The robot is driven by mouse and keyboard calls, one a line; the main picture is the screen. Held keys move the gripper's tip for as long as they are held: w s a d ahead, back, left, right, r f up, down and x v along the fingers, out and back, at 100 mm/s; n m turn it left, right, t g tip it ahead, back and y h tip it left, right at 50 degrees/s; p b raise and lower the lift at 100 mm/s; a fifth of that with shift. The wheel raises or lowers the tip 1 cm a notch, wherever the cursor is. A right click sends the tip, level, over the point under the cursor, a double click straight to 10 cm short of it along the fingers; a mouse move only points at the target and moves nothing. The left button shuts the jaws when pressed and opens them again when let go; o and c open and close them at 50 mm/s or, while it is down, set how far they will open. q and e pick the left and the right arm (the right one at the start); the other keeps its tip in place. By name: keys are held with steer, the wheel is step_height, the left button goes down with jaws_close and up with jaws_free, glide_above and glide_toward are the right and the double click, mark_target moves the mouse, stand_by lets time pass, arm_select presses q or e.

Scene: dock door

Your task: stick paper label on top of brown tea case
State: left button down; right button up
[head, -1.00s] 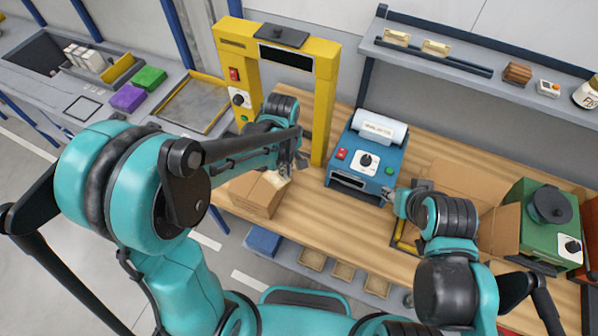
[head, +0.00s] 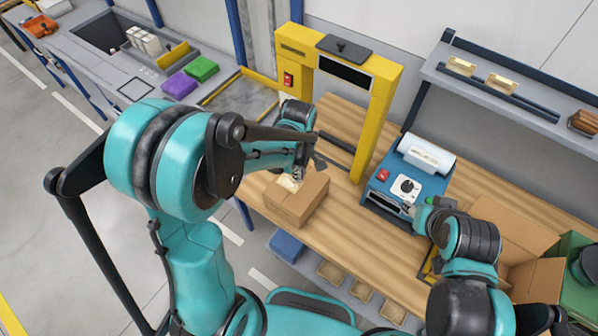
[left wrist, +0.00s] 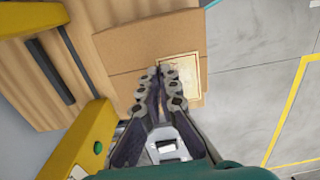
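The brown tea case (head: 298,203) is a closed cardboard box on the wooden bench; its top also shows in the left wrist view (left wrist: 130,52). The paper label (left wrist: 186,72) is a cream rectangle with a yellowish border, over the case top near one edge. In the head view the label (head: 288,184) is partly hidden. My left gripper (left wrist: 160,76) has its fingers close together on the label's left edge; in the head view it (head: 298,176) is just above the case. My right gripper (head: 410,210) is at the front of the blue label printer (head: 408,187), its fingers too small to read.
A yellow arch (head: 375,120) stands on the bench behind the case. An open cardboard box (head: 505,235) and a green machine (head: 578,285) are at the right. A wall shelf (head: 500,85) hangs behind. Bare bench (head: 345,235) lies between case and printer.

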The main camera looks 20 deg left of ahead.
arm_select(q)
steer(key=shift+f+b, duration=1.2)
steer(key=shift+f, duration=0.75)
steer(key=shift+f+b, duration=1.1)
steer(key=shift+f, duration=0.05)
steer(key=c, duration=1.6)
jaws_free()
steer(key=shift+c, duration=0.2)
